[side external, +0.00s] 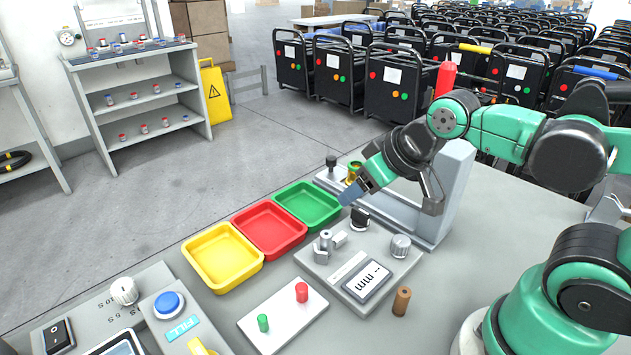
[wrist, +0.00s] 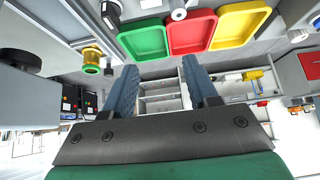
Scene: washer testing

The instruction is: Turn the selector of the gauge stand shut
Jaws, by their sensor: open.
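The grey gauge unit (side external: 345,282) with a display reading in mm is on the table in the side external view. It has a black selector-like knob (side external: 360,218) at its back, a round silver knob (side external: 401,245) at its right and a small metal post fixture (side external: 325,240) at its left. I cannot tell for sure which knob is the selector. My gripper (side external: 352,194) appears above and behind the black knob, apart from it. In the wrist view my gripper (wrist: 160,66) has its two blue fingers spread with nothing between them. A black knob (wrist: 110,13) shows at that view's top.
Green (side external: 310,204), red (side external: 268,229) and yellow (side external: 222,257) trays stand left of the unit. A grey upright frame (side external: 452,195) and a brass fitting (side external: 353,171) stand behind. A brown cylinder (side external: 401,301) and a plate with pegs (side external: 283,315) are in front.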

